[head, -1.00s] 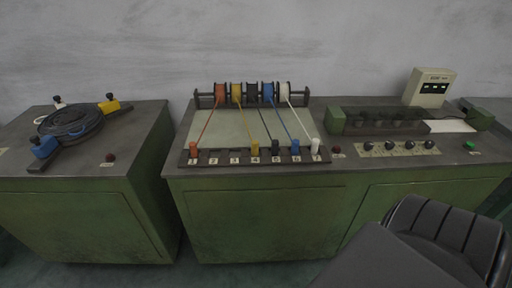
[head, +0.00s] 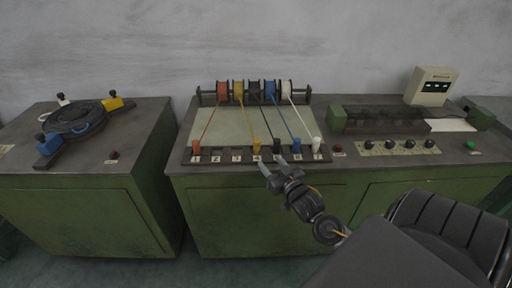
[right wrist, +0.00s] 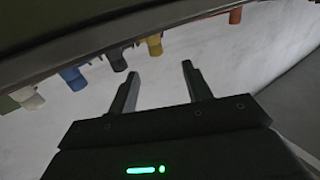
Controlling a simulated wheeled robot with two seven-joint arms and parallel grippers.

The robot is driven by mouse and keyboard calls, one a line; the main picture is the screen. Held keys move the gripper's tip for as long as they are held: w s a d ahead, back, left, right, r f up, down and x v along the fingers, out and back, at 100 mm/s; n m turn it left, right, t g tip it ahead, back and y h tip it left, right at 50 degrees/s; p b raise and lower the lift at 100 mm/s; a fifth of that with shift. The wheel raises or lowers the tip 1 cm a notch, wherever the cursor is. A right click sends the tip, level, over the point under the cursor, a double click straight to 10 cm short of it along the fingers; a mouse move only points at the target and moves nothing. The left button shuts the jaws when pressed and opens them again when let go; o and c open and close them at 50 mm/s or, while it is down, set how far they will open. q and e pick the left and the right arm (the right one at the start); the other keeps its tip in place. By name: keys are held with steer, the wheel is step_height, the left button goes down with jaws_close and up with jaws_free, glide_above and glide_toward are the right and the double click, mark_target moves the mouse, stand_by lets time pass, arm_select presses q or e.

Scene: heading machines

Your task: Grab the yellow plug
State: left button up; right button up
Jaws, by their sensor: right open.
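The yellow plug (head: 257,146) stands in the numbered strip at slot 4, with a yellow cord running up to its spool. In the right wrist view the yellow plug (right wrist: 154,45) shows above the gap between my fingertips, apart from them. My right gripper (head: 272,161) is open and empty, at the front edge of the strip, just below and right of the yellow plug. Its two fingers also show in the right wrist view (right wrist: 161,70), spread apart. My left gripper is not in view.
An orange plug (head: 197,147) stands left in the strip. The black plug (head: 277,146), blue plug (head: 297,146) and white plug (head: 317,144) stand right of the yellow one. Slots 2 and 3 are empty. A spool rack (head: 206,97) stands behind.

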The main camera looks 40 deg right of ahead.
mark_target(258, 145)
steer(key=w, duration=0.2)
steer(key=w+d, duration=0.1)
steer(key=w, duration=0.2)
steer(key=shift+w+d+p, duration=0.15)
steer(key=shift+w+p, duration=0.2)
steer(key=shift+p, duration=0.05)
steer(key=shift+w+d+r, duration=0.2)
steer(key=shift+w, duration=0.15)
steer(key=w, duration=0.2)
steer(key=w+d+p, duration=0.1)
steer(key=w, duration=0.1)
steer(key=shift+w+d+f, duration=0.1)
steer(key=shift+w+f, duration=0.05)
steer(key=shift+f, duration=0.05)
steer(key=c, duration=1.1)
steer(key=shift+o, duration=0.2)
steer(key=shift+r, duration=0.1)
